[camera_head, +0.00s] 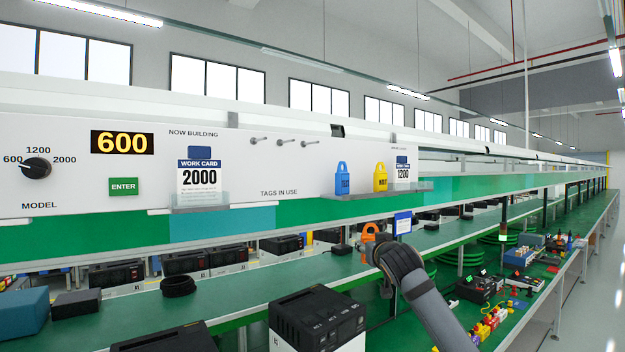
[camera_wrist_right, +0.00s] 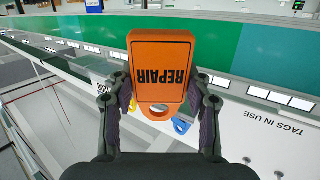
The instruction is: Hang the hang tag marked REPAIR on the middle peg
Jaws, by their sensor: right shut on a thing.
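The orange hang tag marked REPAIR (camera_wrist_right: 160,65) is held between the two fingers of my right gripper (camera_wrist_right: 158,100); its lettering is upside down in the right wrist view. In the head view the orange tag (camera_head: 370,236) shows small at the end of my right arm, partly hidden by the gripper (camera_head: 372,247). The middle peg (camera_head: 284,143) sticks out of the white panel above TAGS IN USE, between a left peg (camera_head: 258,140) and a right peg (camera_head: 309,144). All three pegs are bare. The tag is below and right of them in the picture, apart from them.
A blue tag (camera_head: 342,182) and a yellow tag (camera_head: 380,178) stand on a small shelf (camera_head: 425,187) beside a 1200 work card (camera_head: 402,174). A 2000 work card (camera_head: 199,180) sits left of the pegs. Black devices (camera_head: 318,318) stand on the green line below.

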